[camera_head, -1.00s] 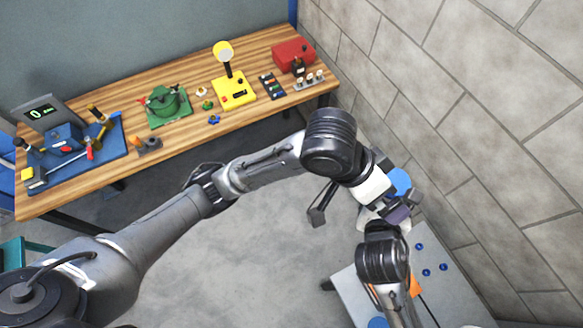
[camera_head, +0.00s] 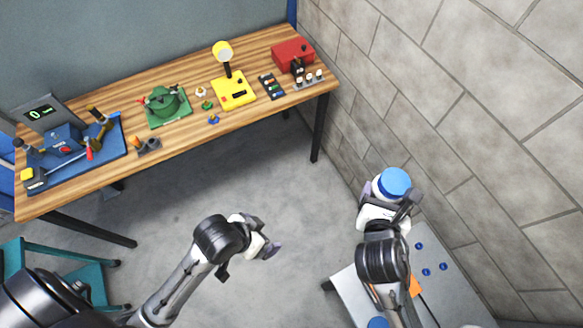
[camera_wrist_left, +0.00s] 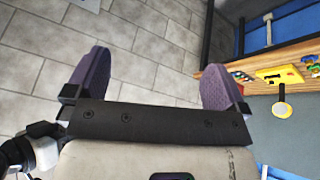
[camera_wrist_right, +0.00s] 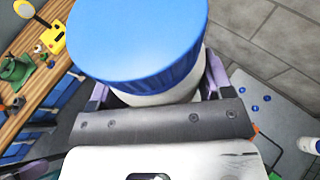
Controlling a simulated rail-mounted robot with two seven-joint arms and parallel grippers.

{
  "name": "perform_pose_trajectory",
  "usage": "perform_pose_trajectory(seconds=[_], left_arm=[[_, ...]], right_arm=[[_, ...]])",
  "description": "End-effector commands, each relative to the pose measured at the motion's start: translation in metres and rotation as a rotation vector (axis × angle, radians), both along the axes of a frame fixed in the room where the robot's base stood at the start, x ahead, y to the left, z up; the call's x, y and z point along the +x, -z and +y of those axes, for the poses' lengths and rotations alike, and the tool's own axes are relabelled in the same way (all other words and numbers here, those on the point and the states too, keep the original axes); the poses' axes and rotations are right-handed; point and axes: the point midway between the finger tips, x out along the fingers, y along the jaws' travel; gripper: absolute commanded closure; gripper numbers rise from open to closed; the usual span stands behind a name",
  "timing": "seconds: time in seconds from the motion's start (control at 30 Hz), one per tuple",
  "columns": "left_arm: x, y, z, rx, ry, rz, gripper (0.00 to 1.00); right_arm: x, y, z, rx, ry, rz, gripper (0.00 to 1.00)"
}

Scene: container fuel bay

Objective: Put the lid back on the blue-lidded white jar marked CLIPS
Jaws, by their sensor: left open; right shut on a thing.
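The blue lid (camera_head: 395,182) sits on top of the jar and looks level in the head view. In the right wrist view the lid (camera_wrist_right: 140,35) covers the mouth, with a strip of white body below it between the purple fingers. No CLIPS marking is readable. My left gripper (camera_head: 262,240) is open and empty over the floor, well left of the jar. Its two fingers (camera_wrist_left: 157,85) stand wide apart in the left wrist view.
The grey table (camera_head: 450,305) at lower right carries several small blue discs (camera_head: 427,272) and an orange item (camera_head: 414,286). The wooden bench (camera_head: 190,130) with tools stands at the back left. A stone wall (camera_head: 480,130) rises at right. Open floor lies between.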

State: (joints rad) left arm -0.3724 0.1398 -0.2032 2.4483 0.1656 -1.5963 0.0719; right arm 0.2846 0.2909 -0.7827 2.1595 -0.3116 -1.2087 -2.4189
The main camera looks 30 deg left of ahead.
Motion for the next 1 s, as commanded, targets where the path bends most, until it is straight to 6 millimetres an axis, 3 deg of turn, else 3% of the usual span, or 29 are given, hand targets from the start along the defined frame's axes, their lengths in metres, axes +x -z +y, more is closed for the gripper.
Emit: perform_pose_trajectory(seconds=[0.2, 0.4, 1.0], left_arm=[[-0.043, 0.023, 0.034, 0.121, -0.057, 0.072, 0.00], [-0.061, 0.031, 0.048, 0.174, -0.077, 0.102, 0.00], [-0.064, 0.032, 0.051, 0.185, -0.080, 0.107, 0.00]], right_arm=[[0.000, -0.001, 0.000, 0.000, 0.000, -0.002, 0.93], [0.000, -0.001, 0.000, 0.000, 0.000, -0.002, 0.93], [0.000, -0.001, 0.000, 0.001, 0.000, -0.003, 0.93]])
